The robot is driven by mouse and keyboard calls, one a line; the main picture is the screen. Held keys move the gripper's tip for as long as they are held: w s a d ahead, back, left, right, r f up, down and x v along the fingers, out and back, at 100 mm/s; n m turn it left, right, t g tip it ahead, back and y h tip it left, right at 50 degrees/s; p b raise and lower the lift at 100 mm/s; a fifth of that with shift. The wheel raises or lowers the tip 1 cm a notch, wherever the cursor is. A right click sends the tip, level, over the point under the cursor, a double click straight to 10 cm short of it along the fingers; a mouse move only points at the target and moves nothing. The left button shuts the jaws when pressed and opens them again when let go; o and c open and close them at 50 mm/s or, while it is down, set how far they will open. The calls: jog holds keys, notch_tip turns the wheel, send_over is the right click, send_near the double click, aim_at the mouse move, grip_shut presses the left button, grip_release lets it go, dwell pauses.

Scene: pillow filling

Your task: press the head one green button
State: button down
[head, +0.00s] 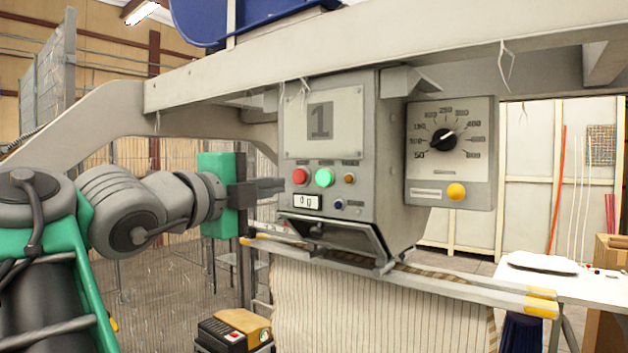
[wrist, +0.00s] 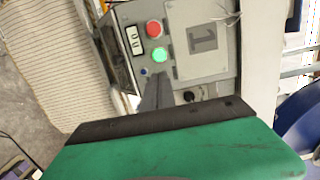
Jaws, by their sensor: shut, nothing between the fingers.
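The green button (head: 324,177) is on the front of the grey control box marked "1" (head: 320,120), right of a red button (head: 300,176). In the wrist view the green button (wrist: 160,54) looks bright and lies just beyond the fingertips. My gripper (head: 280,187) has a green body and dark fingers pointing right at the box, left of the red button in the head view. In the wrist view my gripper (wrist: 158,78) is shut and empty. I cannot tell whether the fingertips touch the panel.
A small orange button (head: 350,178), a counter display (head: 307,202) and a blue button (head: 339,204) are close by. A dial box (head: 447,150) stands to the right. A hinged flap (head: 336,232) and striped fabric (head: 375,305) are below. A beam (head: 380,45) runs above.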

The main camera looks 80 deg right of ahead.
aim_at(321, 179)
jog(key=p+x, duration=0.5)
jog(key=x, duration=0.7)
jog(key=shift+s+d+r, duration=0.15)
jog(key=shift+d+r, duration=0.05)
jog(key=shift+d, duration=0.2)
jog(key=shift+s+d+f, duration=0.1)
jog(key=shift+d+f, duration=0.05)
jog(key=shift+d, duration=0.45)
